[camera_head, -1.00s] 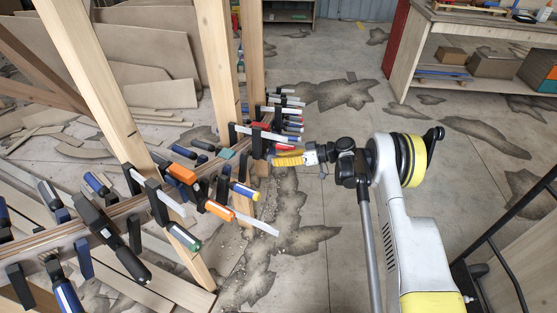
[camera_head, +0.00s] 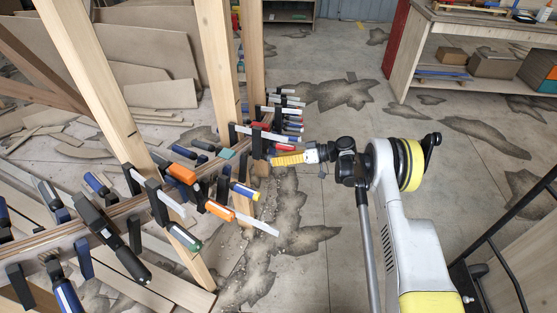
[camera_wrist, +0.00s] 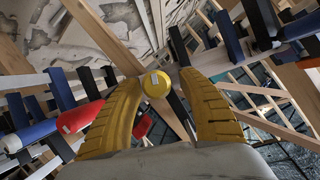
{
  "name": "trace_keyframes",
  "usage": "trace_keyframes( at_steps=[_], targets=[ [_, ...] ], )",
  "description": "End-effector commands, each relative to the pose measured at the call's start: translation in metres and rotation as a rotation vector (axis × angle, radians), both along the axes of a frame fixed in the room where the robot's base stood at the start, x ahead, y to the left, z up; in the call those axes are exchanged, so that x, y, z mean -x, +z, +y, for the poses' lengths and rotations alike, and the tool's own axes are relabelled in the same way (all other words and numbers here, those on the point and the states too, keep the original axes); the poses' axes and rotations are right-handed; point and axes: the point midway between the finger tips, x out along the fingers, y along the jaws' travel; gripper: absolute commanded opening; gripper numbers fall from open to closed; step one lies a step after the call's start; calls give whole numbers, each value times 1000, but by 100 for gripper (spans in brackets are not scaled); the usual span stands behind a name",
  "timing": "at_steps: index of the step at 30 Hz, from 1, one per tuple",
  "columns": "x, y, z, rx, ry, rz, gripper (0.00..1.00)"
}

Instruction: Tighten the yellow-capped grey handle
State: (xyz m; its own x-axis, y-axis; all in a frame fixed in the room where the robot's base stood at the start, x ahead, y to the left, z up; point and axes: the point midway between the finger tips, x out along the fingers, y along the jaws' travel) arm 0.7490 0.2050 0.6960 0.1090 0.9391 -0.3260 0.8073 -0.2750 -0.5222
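The yellow cap (camera_wrist: 156,84) of a handle faces me in the wrist view, round and end-on, between the tips of my gripper (camera_wrist: 161,80). The two curved yellow fingers are apart, one on each side of it. A narrow gap shows at the right finger; whether the left finger touches the cap I cannot tell. The grey body of the handle is hidden behind the cap. In the head view my gripper (camera_head: 274,160) points left at the far part of the clamp row, and its fingers hide the capped handle there.
Several clamps line the curved wooden stringer (camera_head: 130,205). A red handle (camera_wrist: 82,115) lies close left of my fingers, and blue handles (camera_wrist: 30,134) are beyond it.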

Motion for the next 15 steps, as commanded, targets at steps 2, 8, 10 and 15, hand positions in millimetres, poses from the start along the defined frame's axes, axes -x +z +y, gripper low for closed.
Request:
trace_keyframes(
  at_steps=[2,8,10,15],
  targets=[
    [0,0,0,0,0,0,47],
    [0,2,-5,1,-1,0,47],
    [1,4,-13,0,-1,1,47],
    [4,16,-47,0,-4,0,47]
  ],
)
